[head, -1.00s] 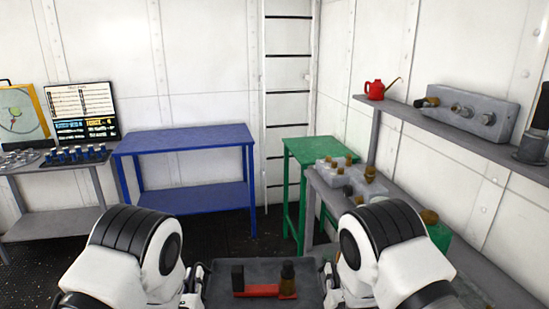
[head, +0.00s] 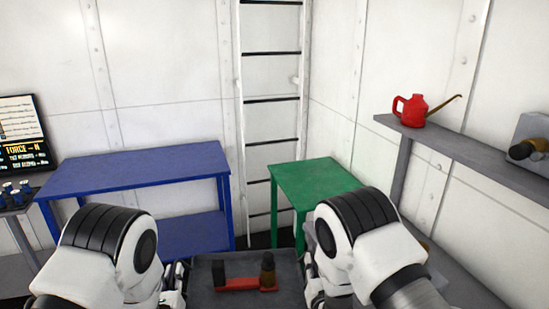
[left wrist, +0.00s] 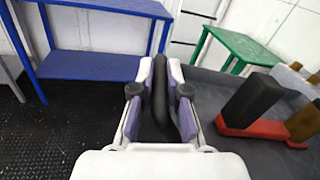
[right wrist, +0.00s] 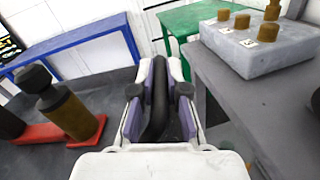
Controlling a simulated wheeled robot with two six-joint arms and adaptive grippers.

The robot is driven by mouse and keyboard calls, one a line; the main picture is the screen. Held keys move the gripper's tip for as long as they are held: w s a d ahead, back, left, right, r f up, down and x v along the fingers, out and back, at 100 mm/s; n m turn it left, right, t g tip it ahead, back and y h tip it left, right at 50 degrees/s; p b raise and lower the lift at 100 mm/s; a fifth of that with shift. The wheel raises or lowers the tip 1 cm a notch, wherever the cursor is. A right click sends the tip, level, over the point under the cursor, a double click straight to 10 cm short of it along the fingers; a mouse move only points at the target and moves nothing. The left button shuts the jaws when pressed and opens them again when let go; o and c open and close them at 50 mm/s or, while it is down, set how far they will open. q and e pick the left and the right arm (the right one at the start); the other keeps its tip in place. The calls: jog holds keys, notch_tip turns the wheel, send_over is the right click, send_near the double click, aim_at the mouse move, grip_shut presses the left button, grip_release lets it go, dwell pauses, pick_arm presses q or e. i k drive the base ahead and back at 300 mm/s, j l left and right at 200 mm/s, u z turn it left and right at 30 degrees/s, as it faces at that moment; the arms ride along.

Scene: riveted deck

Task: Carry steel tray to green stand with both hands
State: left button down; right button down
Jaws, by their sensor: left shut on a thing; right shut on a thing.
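The grey steel tray (head: 285,298) is held level between my two arms at the bottom of the head view. On it lies a red piece (head: 240,284) with a black block (head: 219,272) and a dark brown-and-black bottle-like part (head: 267,270). My left gripper (left wrist: 160,88) is shut on the tray's left handle, a dark bar. My right gripper (right wrist: 160,88) is shut on the right handle. The green stand (head: 318,185) is ahead, slightly right, beyond the tray. Its top is bare, with its right front partly hidden by my right arm.
A blue table (head: 140,170) stands to the left of the green stand. A grey bench (right wrist: 240,95) with a light grey block (right wrist: 260,45) stands close on the right. A red oil can (head: 411,110) sits on the wall shelf (head: 450,150). A ladder (head: 270,110) is behind.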

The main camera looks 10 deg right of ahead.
aim_at(304, 176)
jog(key=i, duration=1.75)
jog(key=i+z, duration=0.45)
jog(key=i+j+z, duration=0.2)
jog(key=z, duration=0.45)
jog(key=i+j, duration=0.05)
